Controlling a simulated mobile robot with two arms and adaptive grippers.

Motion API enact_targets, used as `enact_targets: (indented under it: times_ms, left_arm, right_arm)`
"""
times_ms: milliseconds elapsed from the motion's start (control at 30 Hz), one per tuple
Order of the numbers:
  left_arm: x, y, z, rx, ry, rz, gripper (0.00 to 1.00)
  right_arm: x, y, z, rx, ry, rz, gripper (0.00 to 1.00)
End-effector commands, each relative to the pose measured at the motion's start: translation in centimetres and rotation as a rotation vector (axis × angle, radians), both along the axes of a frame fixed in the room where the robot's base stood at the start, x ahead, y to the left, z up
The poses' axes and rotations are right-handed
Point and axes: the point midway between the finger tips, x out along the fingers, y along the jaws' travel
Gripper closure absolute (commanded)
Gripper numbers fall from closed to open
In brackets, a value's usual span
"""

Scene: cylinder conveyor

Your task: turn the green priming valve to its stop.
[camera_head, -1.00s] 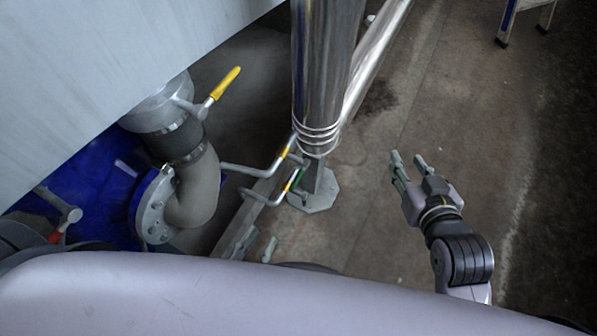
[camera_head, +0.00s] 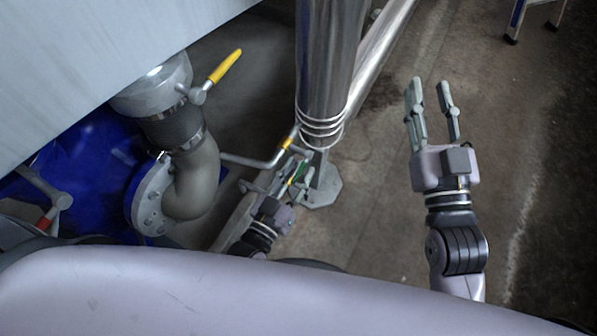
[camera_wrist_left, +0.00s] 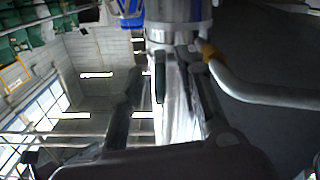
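The green part cannot be made out clearly there. My right gripper (camera_head: 432,88) is open and empty over bare floor, right of the column.
A pipe with a yellow band (camera_head: 286,143) runs close by. A yellow-handled valve (camera_head: 224,67) and a grey elbow pipe (camera_head: 195,180) are to the left.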

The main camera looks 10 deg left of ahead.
Motion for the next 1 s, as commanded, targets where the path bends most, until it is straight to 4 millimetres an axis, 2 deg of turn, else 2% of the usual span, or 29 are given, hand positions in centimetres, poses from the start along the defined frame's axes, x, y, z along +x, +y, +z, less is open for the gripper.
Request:
enact_targets:
  times_ms: [333,800,1000]
  left_arm:
    - [0.41,-0.12,0.03,0.0,0.0,0.0,0.69]
    - [0.38,-0.11,0.02,0.0,0.0,0.0,1.0]
    - [0.38,-0.08,0.01,0.0,0.0,0.0,1.0]
  right_arm:
    - [-0.09,0.04,0.44,0.006,-0.022,0.001,0.69]
    - [-0.08,0.01,0.41,0.006,-0.021,0.0,0.69]
    - [-0.09,0.01,0.41,0.006,-0.021,0.0,0.69]
